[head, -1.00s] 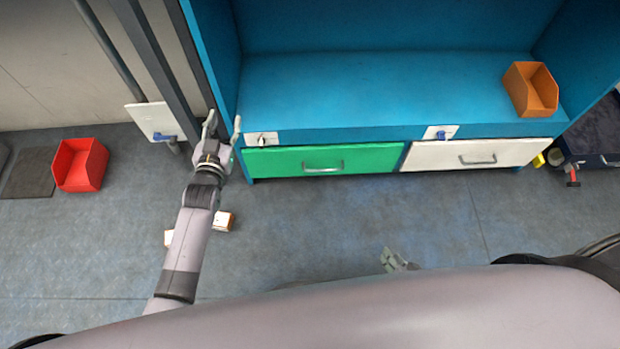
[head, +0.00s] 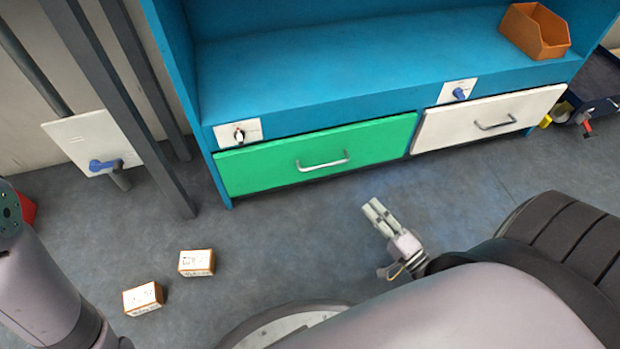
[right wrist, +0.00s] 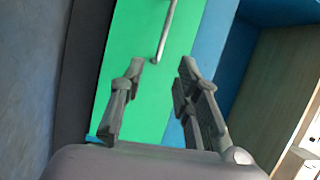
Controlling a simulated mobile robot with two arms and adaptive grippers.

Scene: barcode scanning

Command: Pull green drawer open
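The green drawer (head: 270,161) is at the left of the blue cabinet's lower front and looks shut. Its metal bar handle (head: 323,162) is at the middle of its face. My right gripper (head: 372,212) is in front of and below the drawer in the head view, apart from it. In the right wrist view my right gripper (right wrist: 158,85) is open and empty, with the green drawer front (right wrist: 128,60) and part of the handle (right wrist: 166,35) beyond its fingers. My left arm shows at the left edge of the head view, but its gripper is out of view.
A white drawer (head: 460,128) with a handle is to the right of the green one. An orange bin (head: 535,32) sits on the cabinet shelf (head: 330,70). Two small boxes, one (head: 197,262) and another (head: 143,298), lie on the floor at the left. The floor before the drawers is clear.

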